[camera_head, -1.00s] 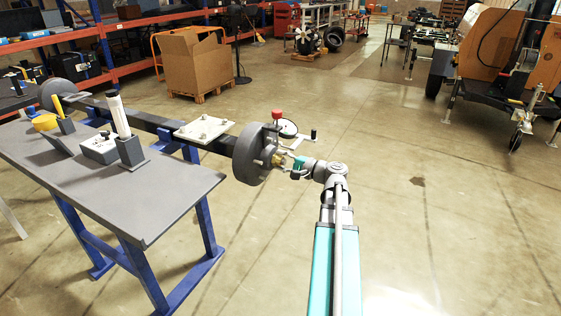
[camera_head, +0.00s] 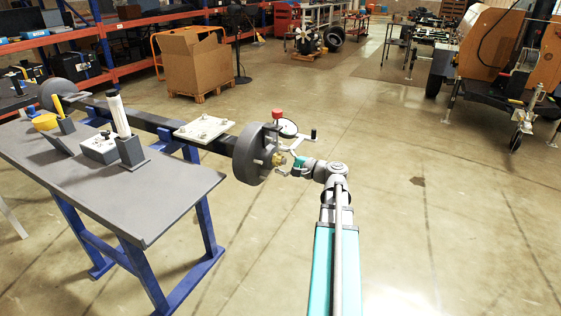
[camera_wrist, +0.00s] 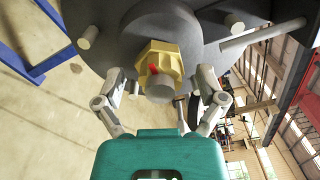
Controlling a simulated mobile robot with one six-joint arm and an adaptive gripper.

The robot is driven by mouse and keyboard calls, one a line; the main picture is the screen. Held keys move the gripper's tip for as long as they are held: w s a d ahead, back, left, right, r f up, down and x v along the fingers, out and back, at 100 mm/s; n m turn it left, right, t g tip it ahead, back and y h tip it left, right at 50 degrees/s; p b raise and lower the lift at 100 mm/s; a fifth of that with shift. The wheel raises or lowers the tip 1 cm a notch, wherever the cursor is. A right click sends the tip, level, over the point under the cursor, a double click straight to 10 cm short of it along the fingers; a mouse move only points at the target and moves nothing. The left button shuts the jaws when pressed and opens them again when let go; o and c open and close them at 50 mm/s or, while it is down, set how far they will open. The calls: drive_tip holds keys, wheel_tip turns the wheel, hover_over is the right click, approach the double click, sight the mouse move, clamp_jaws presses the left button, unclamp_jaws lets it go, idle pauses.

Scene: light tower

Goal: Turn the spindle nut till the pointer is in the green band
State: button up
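The brass-yellow spindle nut (camera_wrist: 160,62) sits on the grey hub disc (camera_wrist: 110,25), around the spindle's grey round end (camera_wrist: 160,90). A red mark shows on its near side. The nut also shows in the head view (camera_head: 281,160), at the right face of the hub (camera_head: 249,155). My gripper (camera_wrist: 161,82) is open, with one finger on each side of the nut and a visible gap to each; it also shows in the head view (camera_head: 293,167). A round dial (camera_head: 287,128) stands above the hub; its pointer and green band are too small to read.
A red knob (camera_head: 277,113) and a crank-like handle (camera_head: 313,134) stick out near the hub. Studs (camera_wrist: 88,37) and a rod (camera_wrist: 264,33) project around the nut. A grey bench (camera_head: 110,200) stands left.

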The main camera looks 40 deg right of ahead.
drive_tip(key=shift+s+d, duration=0.1)
idle(0.3)
drive_tip(key=v, duration=1.1)
drive_tip(key=shift+s, duration=0.35)
drive_tip(key=shift+d, duration=0.15)
idle(0.4)
